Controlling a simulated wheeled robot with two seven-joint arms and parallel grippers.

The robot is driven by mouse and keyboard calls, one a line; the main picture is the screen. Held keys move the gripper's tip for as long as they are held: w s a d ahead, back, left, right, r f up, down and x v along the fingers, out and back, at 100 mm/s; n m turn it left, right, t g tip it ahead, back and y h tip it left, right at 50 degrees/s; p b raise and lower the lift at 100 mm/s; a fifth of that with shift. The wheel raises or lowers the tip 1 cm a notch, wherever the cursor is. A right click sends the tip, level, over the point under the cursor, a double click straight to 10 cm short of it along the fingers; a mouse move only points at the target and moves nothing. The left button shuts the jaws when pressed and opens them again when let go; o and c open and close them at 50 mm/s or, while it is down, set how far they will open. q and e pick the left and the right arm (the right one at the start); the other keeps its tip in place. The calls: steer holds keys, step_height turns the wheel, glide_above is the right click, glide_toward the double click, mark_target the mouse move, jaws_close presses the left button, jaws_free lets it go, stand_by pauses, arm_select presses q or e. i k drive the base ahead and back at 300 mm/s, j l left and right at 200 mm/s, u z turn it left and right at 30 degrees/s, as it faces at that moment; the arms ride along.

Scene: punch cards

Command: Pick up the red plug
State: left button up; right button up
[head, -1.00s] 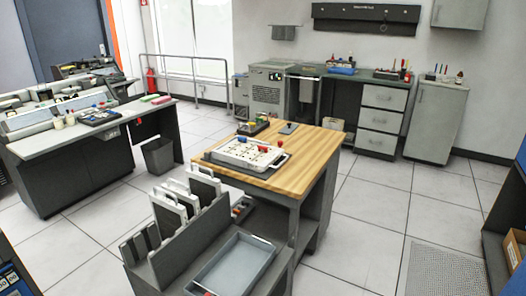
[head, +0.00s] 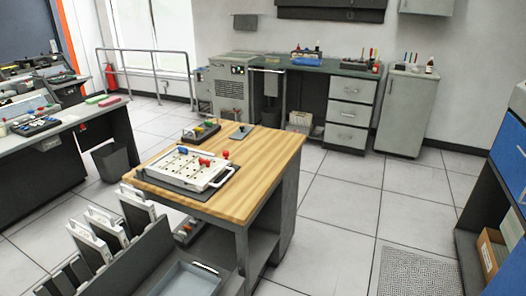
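A white plugboard panel (head: 180,168) with a handle lies on a dark base on the wood-topped table (head: 262,165). A red plug (head: 204,162) sits on the panel's right part, and another small red piece (head: 226,154) is at its far right edge. A small blue piece (head: 183,150) is at the panel's back edge. I cannot tell which red piece is the task's plug. Neither of my grippers is in view.
A dark tray of coloured pieces (head: 201,132) and a flat grey item (head: 241,132) lie behind the panel. A rack with white-framed panels (head: 103,230) and a grey tray (head: 188,279) stand in front. A blue-fronted cabinet (head: 508,165) is far right.

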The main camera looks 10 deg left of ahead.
mark_target(201, 160)
steer(key=i+l+z, duration=0.2)
steer(key=i, duration=0.45)
steer(key=i+z, duration=0.15)
steer(key=i, duration=0.45)
steer(key=i+l+u, duration=0.1)
steer(key=i+u, duration=0.3)
steer(key=i+l+u, duration=0.15)
steer(key=u, duration=0.3)
steer(key=i+l+u, duration=0.65)
steer(key=u, duration=0.2)
steer(key=i+l+u, duration=0.15)
steer(key=l+u, duration=0.25)
steer(key=l, duration=0.15)
